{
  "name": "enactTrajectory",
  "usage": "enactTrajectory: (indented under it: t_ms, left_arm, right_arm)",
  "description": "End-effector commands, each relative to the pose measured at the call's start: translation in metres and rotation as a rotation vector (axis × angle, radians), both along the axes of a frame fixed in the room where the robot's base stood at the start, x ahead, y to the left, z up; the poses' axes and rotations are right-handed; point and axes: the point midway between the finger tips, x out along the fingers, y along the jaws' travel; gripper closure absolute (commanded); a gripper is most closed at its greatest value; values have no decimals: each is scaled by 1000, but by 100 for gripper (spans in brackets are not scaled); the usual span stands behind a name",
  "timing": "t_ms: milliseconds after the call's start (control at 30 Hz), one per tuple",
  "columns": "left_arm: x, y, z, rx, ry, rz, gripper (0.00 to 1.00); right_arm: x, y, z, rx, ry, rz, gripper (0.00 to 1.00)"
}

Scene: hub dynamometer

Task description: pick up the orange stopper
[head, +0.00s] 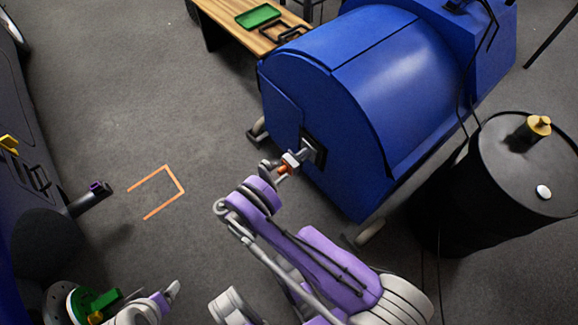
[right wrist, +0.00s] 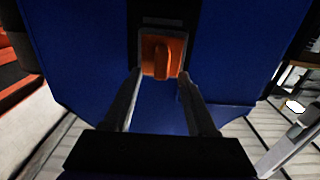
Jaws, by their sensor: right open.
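The orange stopper (right wrist: 162,52) sits in a black plate on the front of the blue machine, with its raised grip facing me in the right wrist view. In the head view only a small orange part (head: 283,169) of it shows beside my right gripper (head: 290,163). In the right wrist view my right gripper (right wrist: 160,84) is open, its fingertips on either side of the stopper's lower edge. I cannot tell whether they touch it. My left gripper (head: 172,291) is low at the left in the head view, away from the stopper; its jaw opening is unclear.
The blue machine (head: 375,85) stands ahead. A black drum (head: 500,195) with a yellow-topped fitting (head: 538,127) stands at the right. A wooden bench (head: 225,15) holds a green tray (head: 258,16). Orange floor marks (head: 180,185) lie on open floor at the left.

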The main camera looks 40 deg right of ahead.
Motion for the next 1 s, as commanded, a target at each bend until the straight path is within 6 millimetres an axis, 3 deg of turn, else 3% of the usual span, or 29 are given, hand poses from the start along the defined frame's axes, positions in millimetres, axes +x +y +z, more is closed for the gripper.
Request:
enactTrajectory:
  t_ms: [100,333,667,1000]
  left_arm:
    - [1,0,-3,0,-1,0,20]
    - [1,0,-3,0,-1,0,20]
    - [1,0,-3,0,-1,0,20]
    - [1,0,-3,0,-1,0,20]
  right_arm:
    - [1,-16,0,0,0,-2,43]
    - [2,-18,1,0,0,1,43]
    - [2,-18,0,0,0,1,100]
    - [2,-18,1,0,0,1,100]
